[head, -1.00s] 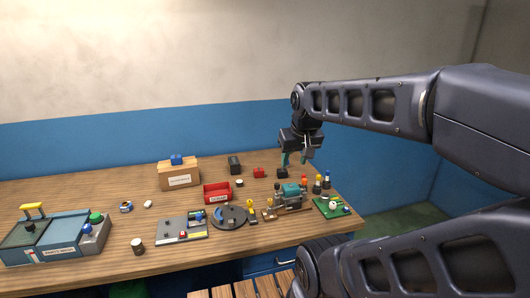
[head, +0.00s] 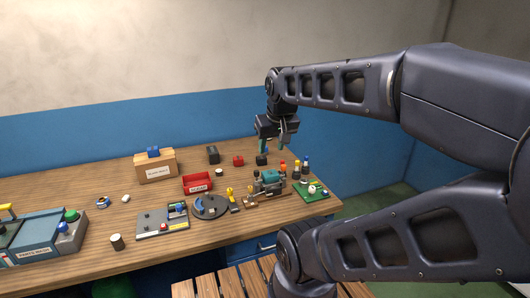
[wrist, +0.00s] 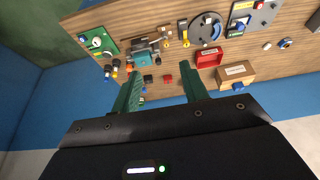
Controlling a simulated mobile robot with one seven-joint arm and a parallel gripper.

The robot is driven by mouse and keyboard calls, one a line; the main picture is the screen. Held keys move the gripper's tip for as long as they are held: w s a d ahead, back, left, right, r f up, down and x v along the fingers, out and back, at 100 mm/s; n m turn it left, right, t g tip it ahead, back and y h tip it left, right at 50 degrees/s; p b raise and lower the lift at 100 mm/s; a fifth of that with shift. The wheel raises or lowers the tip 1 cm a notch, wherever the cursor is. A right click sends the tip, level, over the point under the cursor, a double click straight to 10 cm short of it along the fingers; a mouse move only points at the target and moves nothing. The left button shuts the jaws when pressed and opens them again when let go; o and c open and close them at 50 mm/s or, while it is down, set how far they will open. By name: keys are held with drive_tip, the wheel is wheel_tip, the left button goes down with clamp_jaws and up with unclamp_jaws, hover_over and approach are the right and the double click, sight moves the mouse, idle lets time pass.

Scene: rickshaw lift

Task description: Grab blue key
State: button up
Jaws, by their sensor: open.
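No piece can be clearly made out as a key at this size. A small blue piece (head: 265,150) shows behind a black block near the table's back right, partly hidden by my gripper. Another blue piece (head: 153,152) lies on top of a labelled cardboard box (head: 155,169); it also shows in the wrist view (wrist: 238,87). My gripper (head: 273,146) hangs above the back right of the table, apart from the things below. In the wrist view, its two green fingers (wrist: 161,76) are spread with nothing held between them.
The wooden table (head: 80,185) holds a red bin (head: 197,184), a round dark disc (head: 209,207), a teal machine (head: 269,182), several small bottles and a green board (head: 311,190). A blue-grey box (head: 40,240) stands at left. A blue wall runs behind.

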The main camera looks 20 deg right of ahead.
idle(0.3)
drive_tip(key=shift+o, duration=1.4)
drive_tip(key=w+d+n+g+h, duration=0.1)
drive_tip(key=w+d+n, duration=0.2)
drive_tip(key=w, duration=0.8)
drive_tip(key=w+d+n+h, duration=0.15)
drive_tip(key=w+n, duration=0.25)
drive_tip(key=w, duration=0.7)
drive_tip(key=w+d+n+g, duration=0.1)
drive_tip(key=w+d+n, duration=0.2)
drive_tip(key=w, duration=0.8)
drive_tip(key=w+d+f+n+g+h, duration=0.1)
drive_tip(key=w+d+f+n, duration=0.4)
drive_tip(key=w+f, duration=0.75)
drive_tip(key=w+d+f+n+g+h, duration=0.1)
drive_tip(key=w+d+f+n, duration=0.35)
drive_tip(key=w+f, duration=0.85)
drive_tip(key=shift+n, duration=0.25)
drive_tip(key=shift+w+x, duration=0.2)
drive_tip(key=shift+x, duration=2.4)
drive_tip(key=shift+w+x, duration=0.2)
drive_tip(key=shift+x, duration=2.4)
